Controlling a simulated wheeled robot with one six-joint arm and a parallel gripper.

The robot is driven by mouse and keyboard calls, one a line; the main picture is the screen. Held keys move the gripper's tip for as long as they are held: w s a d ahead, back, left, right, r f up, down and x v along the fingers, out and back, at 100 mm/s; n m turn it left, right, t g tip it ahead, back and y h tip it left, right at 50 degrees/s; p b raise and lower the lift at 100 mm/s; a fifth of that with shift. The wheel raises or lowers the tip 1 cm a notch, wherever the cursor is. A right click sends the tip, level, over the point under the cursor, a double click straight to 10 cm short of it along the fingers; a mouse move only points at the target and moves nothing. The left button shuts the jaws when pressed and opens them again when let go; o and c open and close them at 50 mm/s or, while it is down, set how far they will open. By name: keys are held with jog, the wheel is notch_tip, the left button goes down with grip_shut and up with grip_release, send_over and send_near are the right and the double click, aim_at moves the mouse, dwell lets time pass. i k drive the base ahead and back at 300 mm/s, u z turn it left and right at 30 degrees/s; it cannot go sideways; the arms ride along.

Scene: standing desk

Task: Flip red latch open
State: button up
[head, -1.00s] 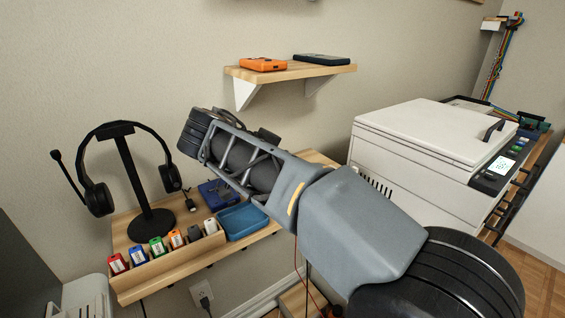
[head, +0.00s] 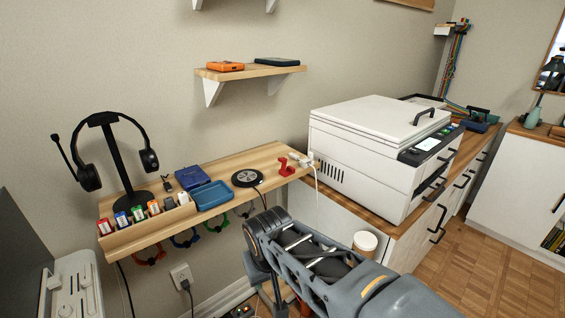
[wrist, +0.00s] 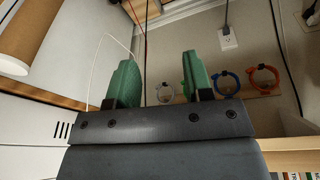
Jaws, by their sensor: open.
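Several coloured ring-shaped latches hang under the front edge of the wooden wall shelf. The red latch (head: 150,257) is the leftmost in the head view. In the wrist view it is the orange-red ring (wrist: 263,78) at the right, standing out and seemingly closed. My gripper (wrist: 155,72) is open and empty, its two green fingers apart. It is off to the side of the red latch, with a white ring (wrist: 165,94) showing between the fingers and a blue ring (wrist: 227,83) between it and the red one. The head view does not clearly show my fingertips.
The shelf (head: 228,163) holds a headset stand (head: 128,170), coloured boxes, a blue tray (head: 212,194), a black disc (head: 247,178) and a red stand (head: 287,167). A white machine (head: 365,150) stands right. A wall outlet (head: 181,275) and hanging cables are below the shelf.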

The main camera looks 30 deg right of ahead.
aim_at(284, 160)
jog(key=u, duration=1.7)
jog(key=k, duration=0.6)
jog(key=z, duration=1.15)
jog(key=i, duration=0.5)
jog(key=u, duration=0.05)
